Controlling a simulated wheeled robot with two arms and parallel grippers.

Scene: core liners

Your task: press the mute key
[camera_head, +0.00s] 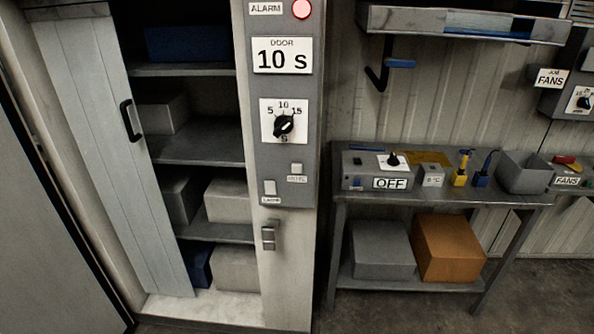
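The mute key (296,168) looks like a small grey square button low on the right of the grey control panel (265,155). The small label under it is blurred but seems to read MUTE. A second, paler key (269,187) sits lower left of it, with a label that seems to read LAMP. The alarm light (301,8) at the top of the panel glows red beside the word ALARM. Neither of my grippers is in view.
A display (282,56) reads DOOR 10 S, above a black dial (284,125). Left of the panel, the cabinet door (112,150) stands open on shelves with boxes. A metal bench (440,194) stands at the right, and a shelf (460,22) hangs above it.

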